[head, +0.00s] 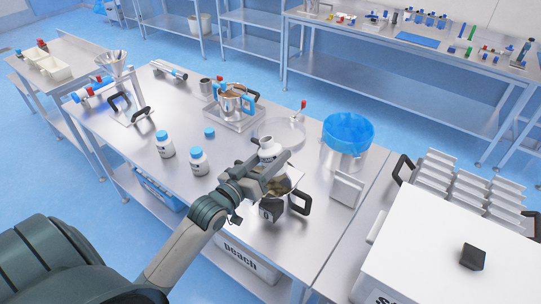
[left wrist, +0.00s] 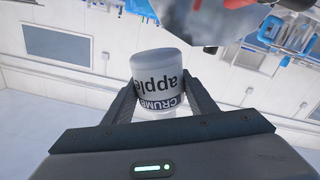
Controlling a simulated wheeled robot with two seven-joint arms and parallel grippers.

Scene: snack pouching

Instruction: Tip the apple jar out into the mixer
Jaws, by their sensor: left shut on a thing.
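The apple jar (head: 268,147) is white and has no lid on in the head view. My left gripper (head: 270,176) is shut around it and holds it above the table. In the left wrist view the jar (left wrist: 160,80) sits between the fingers, its "apple crumb" label upside down in that picture. Below my gripper is a vessel with black handles (head: 299,204), mostly hidden by the gripper. A steel pot (head: 231,104) with blue grips and brownish contents stands on a square base further back. I cannot tell which vessel is the mixer. My right gripper is not in view.
Two white jars with blue lids (head: 165,145) (head: 198,161) stand on the steel table, near a loose blue lid (head: 209,132). A clear round dish (head: 284,131) and a blue-lined bin (head: 347,134) are behind the gripper. White trays (head: 465,187) are at right.

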